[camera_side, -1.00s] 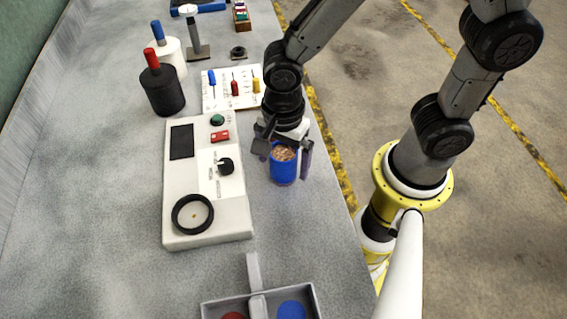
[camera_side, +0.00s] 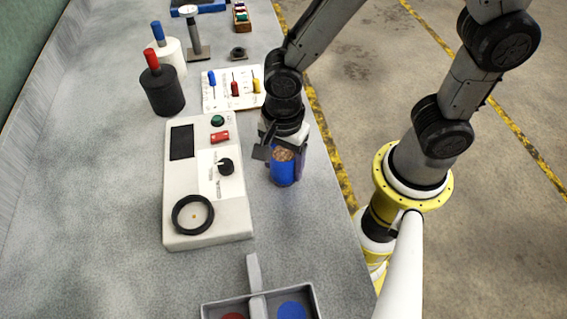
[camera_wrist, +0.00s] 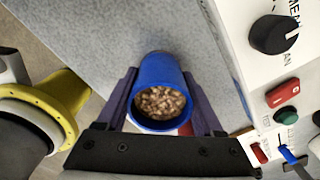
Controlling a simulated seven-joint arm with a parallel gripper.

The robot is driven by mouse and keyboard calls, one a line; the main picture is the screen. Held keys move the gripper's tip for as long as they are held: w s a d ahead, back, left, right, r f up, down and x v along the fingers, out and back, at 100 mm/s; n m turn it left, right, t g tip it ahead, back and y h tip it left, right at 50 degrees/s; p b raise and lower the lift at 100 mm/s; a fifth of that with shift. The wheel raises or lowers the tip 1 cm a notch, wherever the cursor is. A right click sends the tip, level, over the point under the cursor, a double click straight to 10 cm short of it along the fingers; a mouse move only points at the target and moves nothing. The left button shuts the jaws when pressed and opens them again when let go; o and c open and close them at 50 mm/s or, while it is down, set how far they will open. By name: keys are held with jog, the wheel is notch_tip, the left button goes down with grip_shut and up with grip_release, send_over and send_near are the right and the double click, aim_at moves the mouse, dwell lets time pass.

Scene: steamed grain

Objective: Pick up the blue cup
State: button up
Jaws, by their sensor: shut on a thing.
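The blue cup (camera_side: 283,172) is upright on the grey table near its right edge in the side view, filled with brown grain. It also shows in the wrist view (camera_wrist: 158,72), between the two purple fingers. My gripper (camera_side: 284,166) is shut on the cup, one finger on each side of it. In the wrist view my gripper (camera_wrist: 160,100) has its fingers against the cup's walls. I cannot tell whether the cup's base touches the table.
A white appliance (camera_side: 178,225) with a black ring, a knob and buttons stands just left of the cup. A grey divided tray (camera_side: 257,275) with red and blue discs lies at the front. Black (camera_side: 163,94) and white (camera_side: 171,56) canisters stand at the back left.

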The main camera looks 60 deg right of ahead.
jog(key=shift+r, duration=0.15)
jog(key=shift+r, duration=0.65)
jog(key=s+d+r, duration=0.8)
jog(key=s+r, duration=0.3)
jog(key=s, duration=0.1)
jog(key=w+a+r+m, duration=0.1)
jog(key=w+a+r, duration=0.2)
jog(key=w+a, duration=0.4)
jog(key=w+a+r, duration=0.4)
jog(key=w+a, duration=0.4)
jog(key=w+a+f, duration=0.3)
jog(key=w+a, duration=0.1)
jog(key=a, duration=0.3)
jog(key=shift+n, duration=0.5)
jog(key=shift+a+f, duration=0.75)
jog(key=shift+f, duration=0.85)
jog(key=shift+a+f, duration=0.7)
jog(key=shift+f, duration=0.85)
jog(key=shift+a+f, duration=0.75)
jog(key=shift+f, duration=0.85)
